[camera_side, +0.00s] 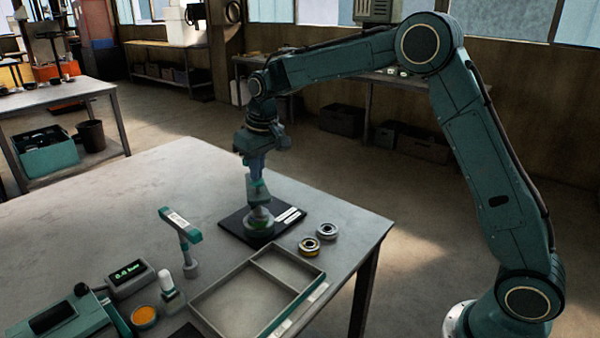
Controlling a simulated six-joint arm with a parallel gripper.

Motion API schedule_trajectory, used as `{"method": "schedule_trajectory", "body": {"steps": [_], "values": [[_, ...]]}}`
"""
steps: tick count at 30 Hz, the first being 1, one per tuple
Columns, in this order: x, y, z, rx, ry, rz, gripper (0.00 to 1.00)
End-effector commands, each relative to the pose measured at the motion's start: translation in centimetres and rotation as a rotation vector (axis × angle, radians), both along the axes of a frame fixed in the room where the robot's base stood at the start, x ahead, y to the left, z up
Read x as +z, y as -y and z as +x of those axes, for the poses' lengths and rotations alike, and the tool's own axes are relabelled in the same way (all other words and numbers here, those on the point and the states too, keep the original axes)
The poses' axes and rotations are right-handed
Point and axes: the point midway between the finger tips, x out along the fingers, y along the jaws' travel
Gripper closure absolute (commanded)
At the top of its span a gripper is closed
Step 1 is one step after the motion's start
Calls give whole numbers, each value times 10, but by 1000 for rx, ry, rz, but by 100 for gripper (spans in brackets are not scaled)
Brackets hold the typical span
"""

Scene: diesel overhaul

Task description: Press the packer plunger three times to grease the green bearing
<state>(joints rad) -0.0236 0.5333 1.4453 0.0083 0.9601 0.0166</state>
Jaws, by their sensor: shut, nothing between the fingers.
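The bearing packer (259,226) is a round grey-green unit standing on a black mat (233,224) with white labels, near the table's far right edge. My gripper (259,197) points straight down over the packer and is shut with nothing between its fingers. Its tip is at the top of the packer; I cannot tell whether it touches the plunger, which is hidden or too small to make out. I cannot make out the green bearing separately from the packer. Two loose bearings lie right of the mat, one silver (327,231) and one with a yellow ring (309,246).
A grey divided tray (218,283) lies in front. To its left stand a green-topped post (181,229), a small display (131,278), a white bottle (164,281), an orange-filled pot (144,317) and a green device (60,322). The table's back left is clear.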

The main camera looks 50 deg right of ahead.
Motion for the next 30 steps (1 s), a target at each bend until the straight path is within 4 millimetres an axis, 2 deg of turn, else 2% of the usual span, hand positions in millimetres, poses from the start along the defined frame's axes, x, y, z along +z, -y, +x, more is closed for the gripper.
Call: {"method": "schedule_trajectory", "body": {"steps": [11, 30], "values": [[-2, 0, -1, 0, -7, 0, 100], [27, 0, 0, 0, -3, 0, 100]]}}
